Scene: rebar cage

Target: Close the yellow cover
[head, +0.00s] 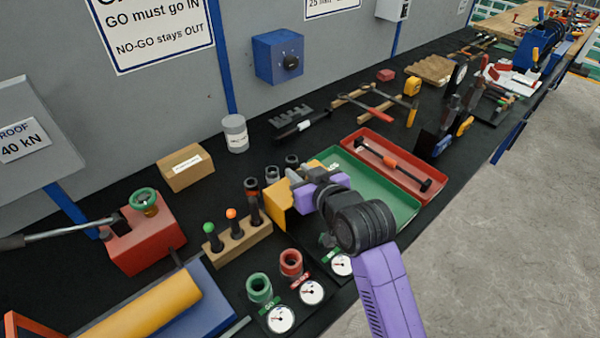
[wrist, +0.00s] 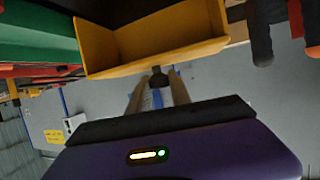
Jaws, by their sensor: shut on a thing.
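The yellow cover (head: 279,207) stands raised and tilted beside the green tray, partly hidden behind my gripper. In the wrist view the yellow cover (wrist: 150,50) is a hollow, box-like shape with thin walls, just beyond my fingers. A small dark knob (wrist: 158,78) shows at its near edge. My gripper (wrist: 157,92) has its two tan fingers on either side of this knob and is shut on it. In the head view my gripper (head: 294,180) reaches the cover from the right, and my wrist hides the contact.
A green tray (head: 395,207) and a red tray (head: 425,192) lie right of the cover. A wooden block (head: 238,243) with upright gauges stands close on the left. Round dials (head: 312,291) and ring gauges (head: 259,288) lie in front. A yellow half-cylinder (head: 150,308) is at lower left.

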